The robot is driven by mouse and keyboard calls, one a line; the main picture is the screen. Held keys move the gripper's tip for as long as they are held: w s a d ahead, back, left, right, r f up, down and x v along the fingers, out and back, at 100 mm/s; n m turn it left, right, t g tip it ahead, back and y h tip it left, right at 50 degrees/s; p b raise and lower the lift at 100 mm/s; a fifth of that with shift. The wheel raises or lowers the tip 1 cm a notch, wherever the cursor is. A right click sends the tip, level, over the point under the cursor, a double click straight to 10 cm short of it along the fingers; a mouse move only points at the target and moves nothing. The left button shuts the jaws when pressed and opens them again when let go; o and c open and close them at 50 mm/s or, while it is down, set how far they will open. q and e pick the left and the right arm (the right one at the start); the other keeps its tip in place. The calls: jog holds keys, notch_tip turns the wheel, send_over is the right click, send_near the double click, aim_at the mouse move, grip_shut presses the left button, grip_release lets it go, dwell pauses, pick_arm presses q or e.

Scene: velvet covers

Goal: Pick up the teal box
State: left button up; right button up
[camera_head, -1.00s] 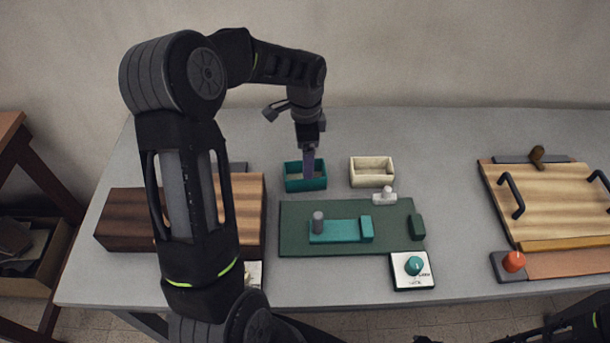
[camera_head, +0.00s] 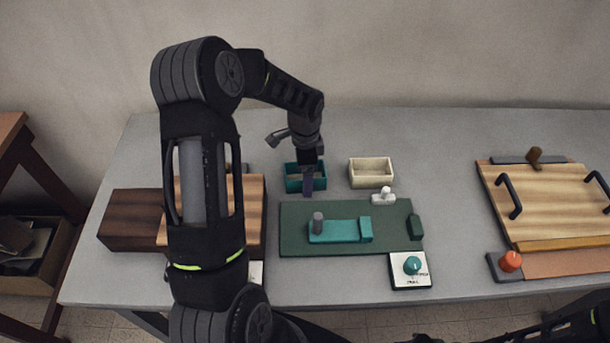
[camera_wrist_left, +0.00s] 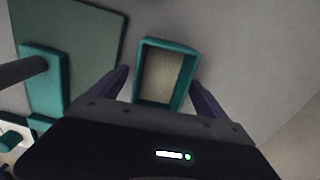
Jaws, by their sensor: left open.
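The teal box (camera_head: 292,184) is a small open-topped tray near the back middle of the grey table, just behind the green board. In the left wrist view the teal box (camera_wrist_left: 188,66) lies between and beyond the two fingers, its pale inside facing the camera. My left gripper (camera_head: 308,186) is over the front of the box in the head view, hiding part of it. In the wrist view my left gripper (camera_wrist_left: 158,82) has its fingers spread apart with nothing held between them. I cannot tell its exact height above the box. My right gripper is not in view.
A cream open box (camera_head: 372,182) stands right of the teal box. The green board (camera_head: 290,244) with a teal slider (camera_head: 340,231) lies in front. A wooden block (camera_head: 125,222) is at left, and a handled board (camera_head: 550,205) at right. The table behind is clear.

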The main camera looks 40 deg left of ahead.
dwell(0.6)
pick_arm(q)
jog(key=c, duration=1.5)
jog(key=shift+r, duration=0.1)
notch_tip(320, 180, up, 10)
jog(key=b, duration=0.1)
